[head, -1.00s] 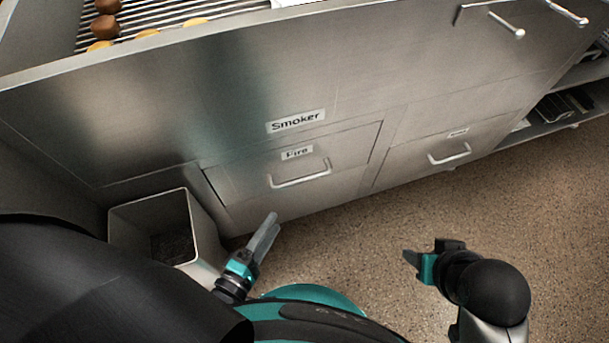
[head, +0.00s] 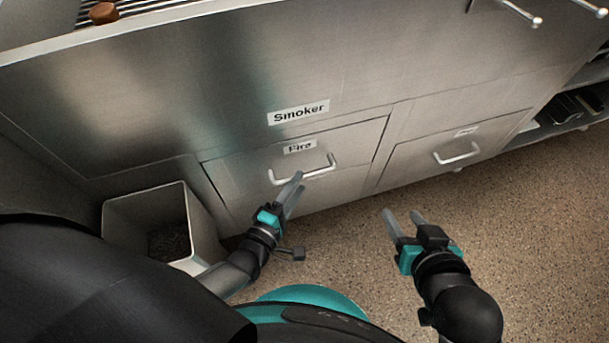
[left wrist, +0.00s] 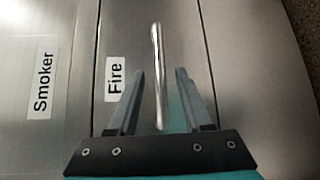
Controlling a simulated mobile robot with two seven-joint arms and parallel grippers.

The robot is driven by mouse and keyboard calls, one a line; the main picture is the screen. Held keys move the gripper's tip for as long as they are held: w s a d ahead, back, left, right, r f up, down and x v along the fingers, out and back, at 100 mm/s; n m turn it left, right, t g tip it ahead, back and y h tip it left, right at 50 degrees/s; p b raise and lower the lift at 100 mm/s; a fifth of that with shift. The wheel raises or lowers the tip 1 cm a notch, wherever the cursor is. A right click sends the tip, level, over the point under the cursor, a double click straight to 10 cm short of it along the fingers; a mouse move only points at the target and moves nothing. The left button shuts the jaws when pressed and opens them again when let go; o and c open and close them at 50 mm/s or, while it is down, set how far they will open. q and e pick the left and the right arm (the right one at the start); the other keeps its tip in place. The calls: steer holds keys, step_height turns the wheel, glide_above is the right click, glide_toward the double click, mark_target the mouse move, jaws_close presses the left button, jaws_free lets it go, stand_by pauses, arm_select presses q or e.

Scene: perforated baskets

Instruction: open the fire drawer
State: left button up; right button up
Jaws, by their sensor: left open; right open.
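The fire drawer (head: 240,180) is a steel front under the smoker, labelled "Fire" (head: 300,146), and it looks shut. Its bar handle (head: 318,172) spans the front below the label. My left gripper (head: 294,186) is open, with its fingertips at the handle in the head view. In the left wrist view, the handle (left wrist: 158,60) runs lengthwise between the two open fingers (left wrist: 158,82), with a gap on each side. Whether the fingers reach fully around it I cannot tell. My right gripper (head: 402,220) is open and empty over the floor, to the right.
A steel bin (head: 150,205) stands left of the drawer. A second drawer with a handle (head: 457,153) is to the right. The smoker body, with its "Smoker" label (head: 298,112), rises above. The speckled floor (head: 540,210) on the right is clear.

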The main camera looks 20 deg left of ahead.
arm_select(q)
steer(key=shift+b+x, duration=0.65)
steer(key=shift+x, duration=1.45)
arm_select(e)
steer(key=shift+w+a+r+t+y, duration=0.25)
steer(key=shift+a+t+y, duration=0.15)
steer(key=shift+a+t, duration=0.3)
steer(key=shift+w+a+r+t+y, duration=0.15)
steer(key=shift+w+a+t+y, duration=0.2)
steer(key=shift+a+t, duration=0.3)
steer(key=shift+s, duration=0.1)
arm_select(q)
jaws_close()
